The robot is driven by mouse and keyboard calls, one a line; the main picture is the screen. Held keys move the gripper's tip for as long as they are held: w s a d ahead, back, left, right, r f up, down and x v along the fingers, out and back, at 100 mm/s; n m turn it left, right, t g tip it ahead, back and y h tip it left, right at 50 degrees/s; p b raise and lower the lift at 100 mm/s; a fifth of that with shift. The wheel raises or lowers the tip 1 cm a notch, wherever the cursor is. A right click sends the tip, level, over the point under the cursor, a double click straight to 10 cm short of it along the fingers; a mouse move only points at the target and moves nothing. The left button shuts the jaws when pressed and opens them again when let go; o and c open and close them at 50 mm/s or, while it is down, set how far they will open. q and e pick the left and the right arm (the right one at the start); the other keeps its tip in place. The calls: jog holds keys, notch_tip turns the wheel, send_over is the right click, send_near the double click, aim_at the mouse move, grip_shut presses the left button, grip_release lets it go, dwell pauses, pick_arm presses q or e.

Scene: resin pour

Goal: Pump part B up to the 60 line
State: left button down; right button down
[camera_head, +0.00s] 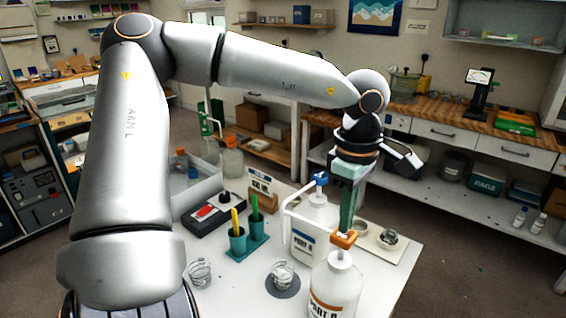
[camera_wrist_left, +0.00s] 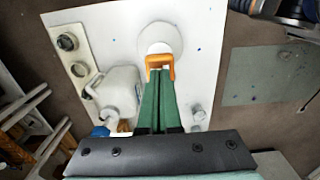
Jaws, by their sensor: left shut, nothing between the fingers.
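My left gripper (camera_head: 345,232) points down with its green fingers shut and nothing between them. Its tips are at the orange pump head (camera_head: 343,240) of the front white bottle (camera_head: 340,280); in the left wrist view the tips (camera_wrist_left: 158,72) overlap the orange pump (camera_wrist_left: 160,58). I cannot tell whether they touch it. That bottle's label is partly cut off and its letter is unclear. A second white bottle (camera_head: 303,245) with a blue pump (camera_head: 320,179) stands just behind, to the left. A clear cup (camera_head: 282,272) sits on a grey disc (camera_head: 283,289). My right gripper is out of view.
Another clear cup (camera_head: 200,272) stands at the left. A teal holder (camera_head: 248,246) carries a yellow and a green stick. A pale tray (camera_head: 375,238) with small metal tins lies right of the bottles.

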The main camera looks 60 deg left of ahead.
pick_arm(q)
jog(key=shift+f+b, duration=0.3)
jog(key=shift+f, duration=0.1)
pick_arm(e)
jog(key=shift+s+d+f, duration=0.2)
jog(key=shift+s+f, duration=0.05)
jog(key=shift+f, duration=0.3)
pick_arm(q)
jog(key=shift+f, duration=0.1)
